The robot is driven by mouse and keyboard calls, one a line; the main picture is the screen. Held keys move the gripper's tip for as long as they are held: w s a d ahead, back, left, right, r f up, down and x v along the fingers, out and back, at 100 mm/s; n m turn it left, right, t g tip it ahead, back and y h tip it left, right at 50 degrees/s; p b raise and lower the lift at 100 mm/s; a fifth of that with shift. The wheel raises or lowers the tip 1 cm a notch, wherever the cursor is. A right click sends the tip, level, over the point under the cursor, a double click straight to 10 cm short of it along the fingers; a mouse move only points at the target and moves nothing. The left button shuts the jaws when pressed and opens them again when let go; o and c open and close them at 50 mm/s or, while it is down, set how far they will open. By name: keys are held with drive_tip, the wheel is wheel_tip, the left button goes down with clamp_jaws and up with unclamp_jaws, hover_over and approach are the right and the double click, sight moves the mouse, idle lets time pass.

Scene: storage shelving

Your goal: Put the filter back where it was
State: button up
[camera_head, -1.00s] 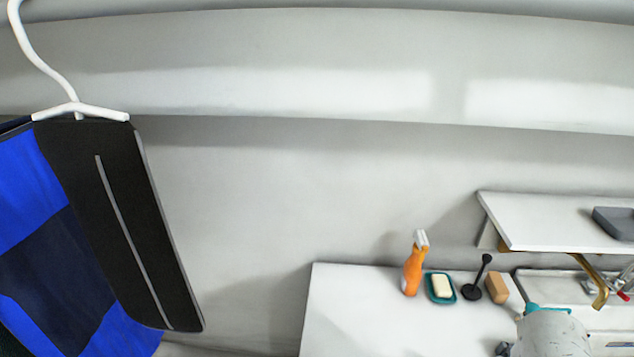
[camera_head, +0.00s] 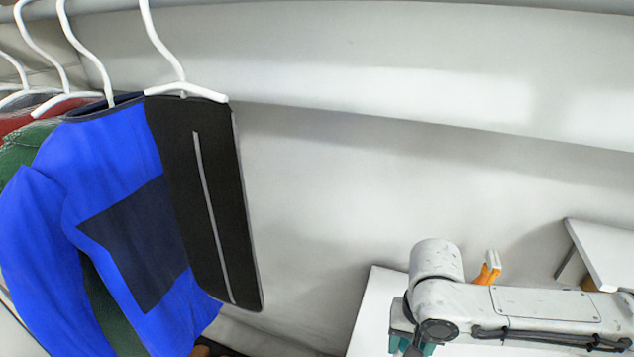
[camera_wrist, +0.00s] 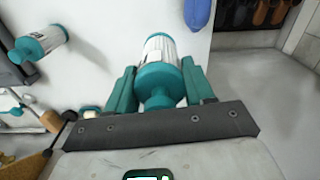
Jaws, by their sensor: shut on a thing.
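In the wrist view, my gripper (camera_wrist: 157,84) has its teal fingers closed on a filter (camera_wrist: 160,50), a cylinder with a white ribbed body and teal ends. The filter points away from the wrist, over a pale surface. A second, similar teal-and-white cylinder (camera_wrist: 40,42) lies on the left of that view, apart from my gripper. In the head view, my arm reaches in from the right and only a little teal shows at its lower end. The held filter cannot be made out there.
Hanging clothes, with a blue garment (camera_head: 110,180) and a black one (camera_head: 205,200), fill the left of the head view. An orange bottle (camera_head: 487,268) stands behind my arm on a white surface (camera_head: 372,310). A white shelf (camera_head: 605,250) juts out at right. Shoes (camera_wrist: 262,12) show in the wrist view.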

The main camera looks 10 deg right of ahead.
drive_tip(key=w+a+n, duration=0.3)
drive_tip(key=a+n, duration=0.2)
drive_tip(key=a, duration=0.3)
drive_tip(key=shift+w+a+f, duration=0.15)
drive_tip(key=shift+w+a, duration=0.25)
drive_tip(key=shift+n, duration=0.4)
drive_tip(key=shift+s+d+f, duration=0.4)
drive_tip(key=shift+s, duration=0.25)
drive_tip(key=shift+s+d+f, duration=0.4)
drive_tip(key=shift+s+f, duration=0.05)
drive_tip(key=shift+s, duration=0.15)
drive_tip(key=shift+s+d+f, duration=0.4)
drive_tip(key=shift+s, duration=0.25)
